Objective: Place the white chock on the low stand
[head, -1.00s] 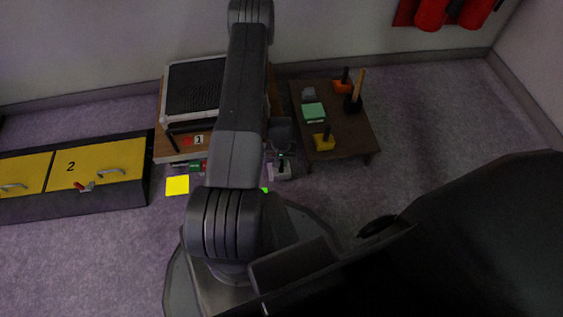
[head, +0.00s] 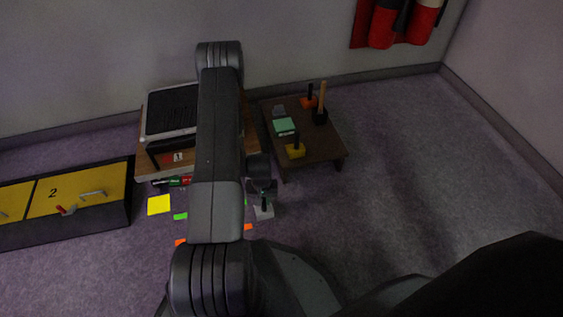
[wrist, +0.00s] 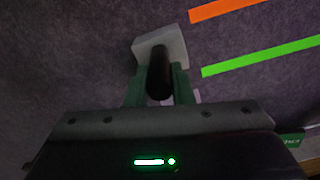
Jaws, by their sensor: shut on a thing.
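The white chock (wrist: 163,44) is a pale block with a black upright handle. In the wrist view my gripper (wrist: 160,83) is shut on that handle between its green fingers. In the head view my gripper (head: 263,196) hangs over the carpet, with the chock (head: 265,213) below it; whether the chock touches the floor I cannot tell. A low dark brown stand (head: 320,150) is behind and to the right of my gripper. A yellow chock (head: 295,151) and an orange chock (head: 308,102) are on it, both with black handles.
The stand also holds a green block (head: 285,126), a grey item (head: 279,110) and a wooden-handled mallet (head: 321,105). A wooden table (head: 155,172) with a dark-topped case stands left. A yellow drawer unit (head: 80,190) is at far left. Carpet right of the stand is clear.

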